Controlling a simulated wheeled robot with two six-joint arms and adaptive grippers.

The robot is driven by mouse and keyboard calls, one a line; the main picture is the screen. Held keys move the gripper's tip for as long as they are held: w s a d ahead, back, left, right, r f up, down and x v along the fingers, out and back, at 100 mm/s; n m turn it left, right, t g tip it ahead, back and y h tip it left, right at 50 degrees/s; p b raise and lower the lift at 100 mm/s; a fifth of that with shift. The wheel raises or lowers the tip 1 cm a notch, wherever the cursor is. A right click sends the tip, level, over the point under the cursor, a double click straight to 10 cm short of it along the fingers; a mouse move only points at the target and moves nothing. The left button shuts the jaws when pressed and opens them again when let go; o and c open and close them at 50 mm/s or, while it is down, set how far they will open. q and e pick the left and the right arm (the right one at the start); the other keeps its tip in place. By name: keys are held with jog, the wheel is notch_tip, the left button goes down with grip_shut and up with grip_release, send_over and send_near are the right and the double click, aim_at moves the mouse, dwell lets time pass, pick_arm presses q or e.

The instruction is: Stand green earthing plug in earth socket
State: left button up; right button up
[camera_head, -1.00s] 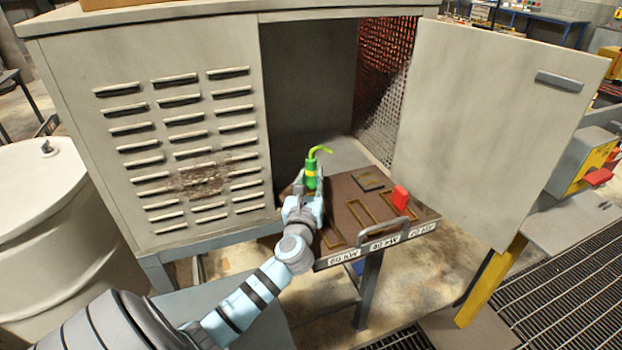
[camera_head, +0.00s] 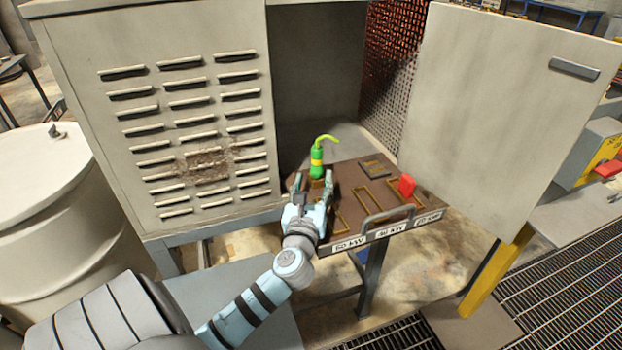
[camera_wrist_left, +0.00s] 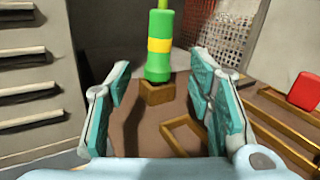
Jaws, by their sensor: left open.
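The green earthing plug (camera_head: 317,163), with a yellow band and a bent yellow-green lead on top, stands upright at the back left of the brown tray. In the left wrist view the plug (camera_wrist_left: 159,55) has its lower end at a small square brown-framed socket (camera_wrist_left: 157,94). How deep it sits in the socket I cannot tell. My left gripper (camera_head: 313,192) is just in front of the plug, its fingers spread. In the left wrist view the left gripper (camera_wrist_left: 158,115) is open and empty, with the plug beyond and between its fingertips. My right gripper is not in view.
The brown tray (camera_head: 352,212) has several outlined slots, a front handle (camera_head: 385,222) and labels. A red block (camera_head: 407,185) stands on its right. The louvred cabinet (camera_head: 165,130) is at left, its open door (camera_head: 490,110) at right. A pale drum (camera_head: 50,200) stands far left.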

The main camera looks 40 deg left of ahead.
pick_arm(q)
jog(key=v, duration=0.6)
jog(key=shift+s+d, duration=0.15)
jog(key=shift+s, duration=0.15)
jog(key=shift+w, duration=0.1)
